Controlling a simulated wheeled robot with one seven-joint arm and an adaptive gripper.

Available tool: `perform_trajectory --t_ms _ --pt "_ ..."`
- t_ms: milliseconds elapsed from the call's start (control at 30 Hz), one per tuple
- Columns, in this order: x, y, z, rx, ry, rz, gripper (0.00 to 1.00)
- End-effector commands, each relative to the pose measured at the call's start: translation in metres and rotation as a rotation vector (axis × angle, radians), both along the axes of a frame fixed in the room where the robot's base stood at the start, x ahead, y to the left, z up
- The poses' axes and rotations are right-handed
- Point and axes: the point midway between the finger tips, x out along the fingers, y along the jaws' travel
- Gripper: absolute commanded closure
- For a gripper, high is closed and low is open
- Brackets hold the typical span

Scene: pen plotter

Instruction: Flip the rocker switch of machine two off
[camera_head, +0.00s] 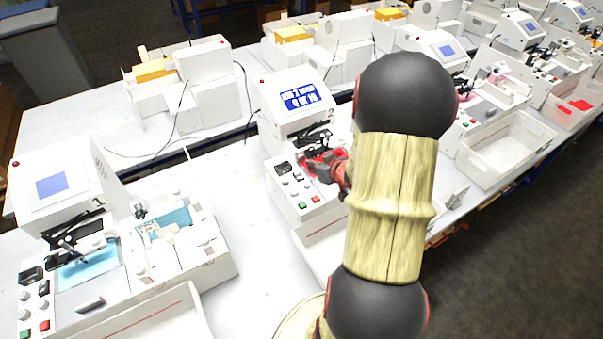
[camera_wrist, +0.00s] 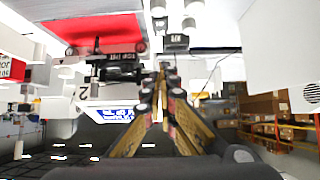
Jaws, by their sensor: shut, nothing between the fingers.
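Machine two (camera_head: 290,118) is the white plotter with a lit blue screen and a "2" beside it, in the middle of the head view. Its rocker switch (camera_head: 283,168) is a small black part at the upper left of the front control panel. Whether it is on or off is too small to tell. My gripper (camera_head: 318,168) is over the right side of that panel, beside the red plotting bed, and my arm hides part of the machine. In the wrist view my gripper (camera_wrist: 162,72) has its fingertips together and empty, close below a dark labelled part (camera_wrist: 175,42) that may be the switch.
The red bed (camera_wrist: 100,32) and black pen carriage (camera_wrist: 118,70) are near my fingers. A white bin (camera_head: 510,140) is at right.

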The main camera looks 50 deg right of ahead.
Motion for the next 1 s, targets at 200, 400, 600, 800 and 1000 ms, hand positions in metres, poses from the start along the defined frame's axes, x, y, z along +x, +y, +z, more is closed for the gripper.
perform_trajectory --t_ms 200,400,600,800,1000 --pt "0.002 -0.001 0.001 -0.006 -0.019 0.000 1.00" --pt "0.002 -0.001 0.002 -0.006 -0.019 0.000 1.00" --pt "0.015 -0.004 -0.009 -0.005 -0.018 0.002 1.00" --pt "0.043 -0.012 -0.032 -0.004 -0.018 0.002 1.00" --pt "0.073 -0.023 -0.054 -0.004 -0.018 0.002 1.00"
